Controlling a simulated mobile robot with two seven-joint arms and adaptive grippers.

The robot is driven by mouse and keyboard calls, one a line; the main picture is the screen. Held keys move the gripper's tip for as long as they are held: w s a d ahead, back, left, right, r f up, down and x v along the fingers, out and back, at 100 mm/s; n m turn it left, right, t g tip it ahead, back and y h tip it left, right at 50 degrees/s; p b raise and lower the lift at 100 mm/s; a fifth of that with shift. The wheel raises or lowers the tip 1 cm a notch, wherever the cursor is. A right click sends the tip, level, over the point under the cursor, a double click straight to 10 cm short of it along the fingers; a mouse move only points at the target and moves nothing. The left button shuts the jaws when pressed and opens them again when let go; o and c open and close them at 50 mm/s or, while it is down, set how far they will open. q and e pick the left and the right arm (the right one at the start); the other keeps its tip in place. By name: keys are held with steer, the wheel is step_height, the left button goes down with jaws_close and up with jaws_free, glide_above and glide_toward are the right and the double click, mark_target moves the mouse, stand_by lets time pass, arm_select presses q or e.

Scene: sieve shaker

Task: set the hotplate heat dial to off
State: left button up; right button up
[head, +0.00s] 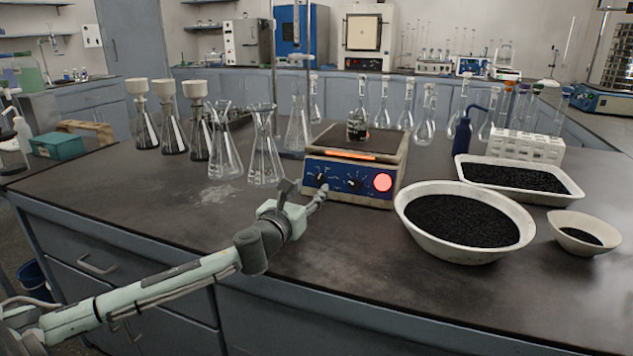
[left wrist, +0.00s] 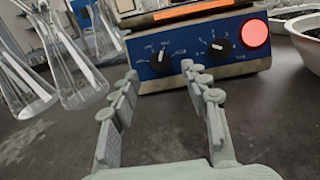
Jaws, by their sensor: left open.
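The hotplate (head: 352,140) stands on the bench with a blue front panel (left wrist: 190,58) facing me. The panel has two black dials with white pointer marks: a left dial (head: 321,178), also in the left wrist view (left wrist: 160,60), and a right dial (head: 354,183), also there (left wrist: 220,48). Their labels are too small to tell which is heat. A red lamp (head: 382,182) glows at the panel's right. My left gripper (head: 303,192) is open and empty just in front of the panel; in the left wrist view its fingers (left wrist: 159,71) spread either side of the left dial, apart from it.
A large bowl of black grains (head: 412,222) and a tray (head: 573,196) are at the right. The bench front is clear.

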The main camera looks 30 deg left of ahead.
mark_target(318, 181)
arm_select(q)
steer(key=shift+x, duration=2.2)
jaws_close()
